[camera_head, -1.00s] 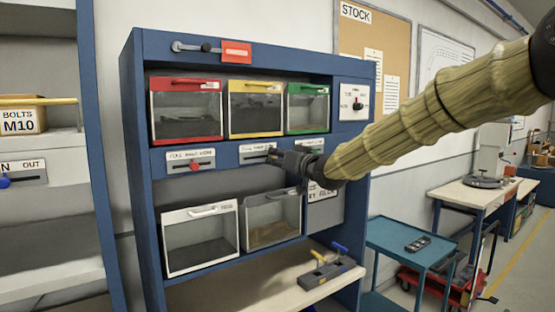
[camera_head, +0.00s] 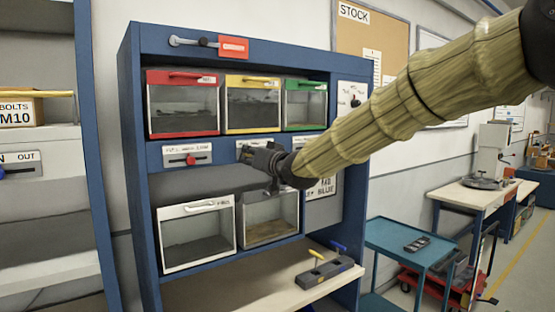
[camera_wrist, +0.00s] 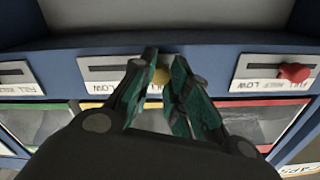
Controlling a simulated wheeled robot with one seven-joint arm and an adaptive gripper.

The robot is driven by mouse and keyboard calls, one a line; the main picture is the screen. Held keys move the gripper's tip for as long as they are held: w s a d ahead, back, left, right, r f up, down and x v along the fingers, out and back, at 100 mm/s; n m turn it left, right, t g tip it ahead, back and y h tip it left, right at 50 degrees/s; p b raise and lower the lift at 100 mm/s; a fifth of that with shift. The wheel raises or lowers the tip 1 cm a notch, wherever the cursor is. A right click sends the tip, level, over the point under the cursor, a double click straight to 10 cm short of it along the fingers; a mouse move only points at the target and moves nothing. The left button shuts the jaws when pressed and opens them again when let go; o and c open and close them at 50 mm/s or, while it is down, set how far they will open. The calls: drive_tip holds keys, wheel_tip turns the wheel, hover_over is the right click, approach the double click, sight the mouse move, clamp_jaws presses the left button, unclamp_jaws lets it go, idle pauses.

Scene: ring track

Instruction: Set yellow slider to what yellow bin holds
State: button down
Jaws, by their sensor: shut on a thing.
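The yellow bin (camera_head: 252,106) is the middle one of the upper row in the head view, with a clear front and dark contents whose level I cannot read surely. The yellow slider's white plate (camera_head: 247,144) is below it, partly hidden by my gripper (camera_head: 252,151). In the wrist view the plate (camera_wrist: 103,66) has a horizontal slot and upside-down lettering. My gripper (camera_wrist: 160,62) is shut on the yellow knob (camera_wrist: 159,77), which shows between its fingers, right of the slot's middle in that view.
The red bin (camera_head: 183,106) and green bin (camera_head: 304,103) flank the yellow one. A red-knobbed slider (camera_head: 188,156) is to the left, also in the wrist view (camera_wrist: 293,73). Two lower bins (camera_head: 197,233) stand underneath. A grey fixture (camera_head: 324,272) lies on the shelf.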

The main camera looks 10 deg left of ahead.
drive_tip(key=shift+s+a+f, duration=0.1)
drive_tip(key=shift+a, duration=0.05)
drive_tip(key=c, duration=1.3)
unclamp_jaws()
drive_tip(key=shift+s+a, duration=0.1)
drive_tip(key=shift+d, duration=0.3)
drive_tip(key=v, duration=1.1)
drive_tip(key=shift+s+d, duration=0.1)
drive_tip(key=shift+s, duration=0.2)
